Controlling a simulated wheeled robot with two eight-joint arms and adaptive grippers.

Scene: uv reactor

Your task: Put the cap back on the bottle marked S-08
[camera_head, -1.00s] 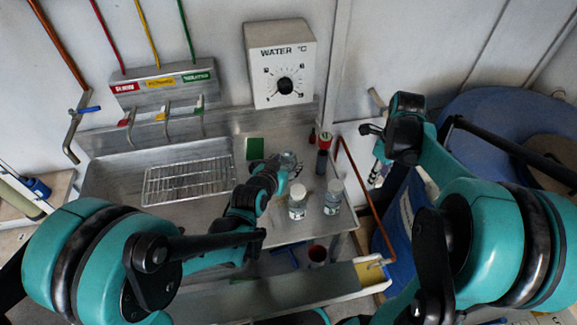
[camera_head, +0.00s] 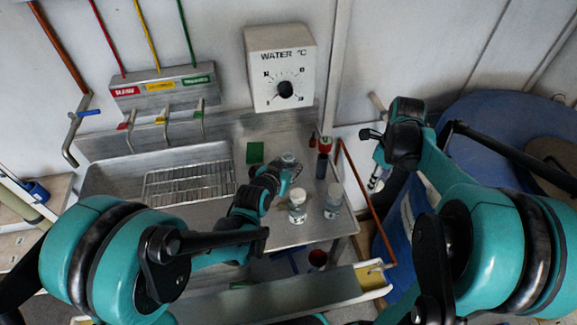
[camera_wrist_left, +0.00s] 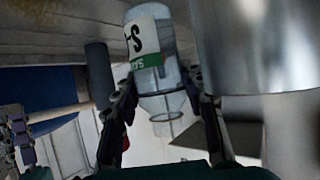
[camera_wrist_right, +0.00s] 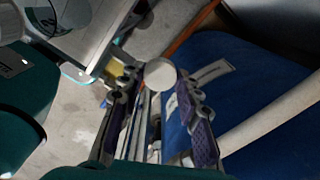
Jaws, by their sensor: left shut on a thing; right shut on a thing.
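My left gripper (camera_wrist_left: 165,115) is shut on a clear bottle (camera_wrist_left: 158,62) with a white label and green band. Only part of the marking, an "S" and a dash, is readable. The bottle's clear neck shows no cap in the left wrist view. In the head view this bottle (camera_head: 291,160) is over the right part of the steel sink unit, partly hidden by the gripper. My right gripper (camera_wrist_right: 159,100) is shut on a round white cap (camera_wrist_right: 160,73). In the head view, the right gripper (camera_head: 377,178) is right of the sink unit, apart from the bottle.
A wire rack (camera_head: 188,181) lies in the basin. A blue barrel (camera_wrist_right: 235,95) is beside my right gripper.

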